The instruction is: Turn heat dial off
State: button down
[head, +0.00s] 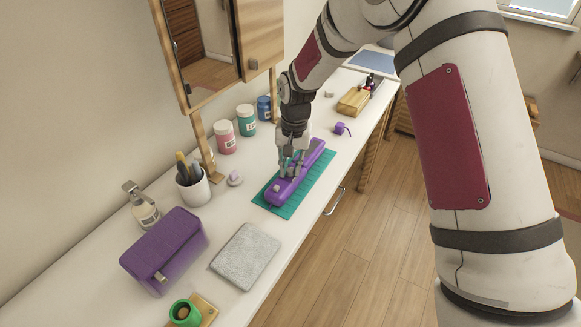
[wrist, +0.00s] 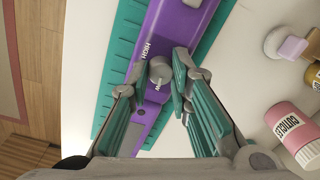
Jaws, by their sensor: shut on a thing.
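The purple device (head: 303,169) lies lengthwise on a teal mat (head: 325,172) on the white counter. Its grey heat dial (wrist: 160,70) shows in the wrist view, with the white word HIGH printed beside it and a second small label too unclear to read. My gripper (head: 287,173) points down over the near half of the device. In the wrist view the fingers of my gripper (wrist: 160,76) are on either side of the dial and shut on it. In the head view the fingers hide the dial.
A purple case (head: 165,247), a grey folded cloth (head: 246,256) and a cup of brushes (head: 193,188) lie nearer. Several jars (head: 246,120) line the wall. A wooden box (head: 353,101) stands farther along. The mirror cabinet (head: 205,45) hangs above on the left.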

jog(key=n+b, duration=0.1)
jog(key=n, duration=0.3)
jog(key=shift+w+n, duration=0.1)
jog(key=shift+n, duration=0.2)
jog(key=n+b, duration=0.1)
jog(key=n, duration=0.2)
jog(key=shift+n, duration=0.4)
jog(key=n+b, duration=0.1)
jog(key=n, duration=0.2)
jog(key=shift+g, duration=0.3)
jog(key=shift+n, duration=2.2)
jog(key=c, duration=1.4)
grip_release()
jog(key=shift+c, duration=0.2)
